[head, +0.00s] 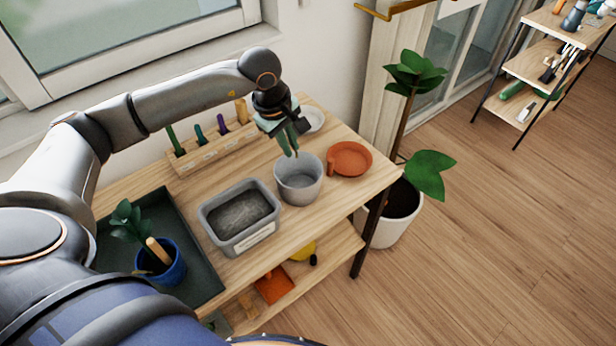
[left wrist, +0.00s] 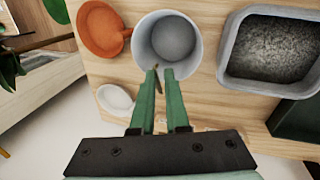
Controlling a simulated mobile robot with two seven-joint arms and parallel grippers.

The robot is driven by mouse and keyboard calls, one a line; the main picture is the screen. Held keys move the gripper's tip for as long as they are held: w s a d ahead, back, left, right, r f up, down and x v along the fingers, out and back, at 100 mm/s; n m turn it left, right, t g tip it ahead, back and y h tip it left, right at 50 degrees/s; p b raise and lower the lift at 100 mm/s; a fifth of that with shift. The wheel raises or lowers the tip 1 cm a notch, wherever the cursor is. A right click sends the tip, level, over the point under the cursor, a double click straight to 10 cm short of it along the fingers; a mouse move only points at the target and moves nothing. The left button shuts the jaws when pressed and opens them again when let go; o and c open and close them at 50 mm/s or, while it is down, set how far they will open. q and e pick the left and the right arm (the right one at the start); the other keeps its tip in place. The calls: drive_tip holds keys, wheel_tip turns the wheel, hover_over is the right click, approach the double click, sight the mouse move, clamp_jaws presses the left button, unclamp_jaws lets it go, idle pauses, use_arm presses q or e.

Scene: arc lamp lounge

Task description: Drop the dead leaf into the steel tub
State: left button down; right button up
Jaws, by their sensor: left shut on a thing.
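My left gripper (head: 289,146) points down at the rim of the round grey steel tub (head: 299,190). It is shut on a thin brown dead leaf (left wrist: 157,80), which shows between the green fingertips in the left wrist view. There the fingertips (left wrist: 160,72) overlap the near rim of the tub (left wrist: 142,45). The tub stands upright on the wooden bench, and the part of its inside that I see looks empty. I cannot tell how high the leaf is above the rim. My right gripper is not in view.
A rectangular grey planter (head: 263,232) of dark soil stands left of the tub. An orange saucer (head: 362,160) is to its right, a white dish (head: 314,117) behind. A tool rack (head: 216,152), dark tray (head: 203,290) and blue pot (head: 168,272) share the bench (head: 296,226).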

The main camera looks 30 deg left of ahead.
sight(290, 163)
use_arm(q)
drive_tip(key=shift+s+f+b, duration=0.1)
drive_tip(key=shift+f+b, duration=1.65)
drive_tip(key=shift+f, duration=1.2)
drive_tip(key=c, duration=0.8)
unclamp_jaws()
drive_tip(key=shift+r, duration=0.1)
drive_tip(key=shift+c, duration=0.2)
drive_tip(key=d+v, duration=0.1)
drive_tip(key=v, duration=1.1)
drive_tip(key=shift+a+r+b, duration=0.25)
drive_tip(key=shift+a+b, duration=0.05)
drive_tip(key=shift+a, duration=0.2)
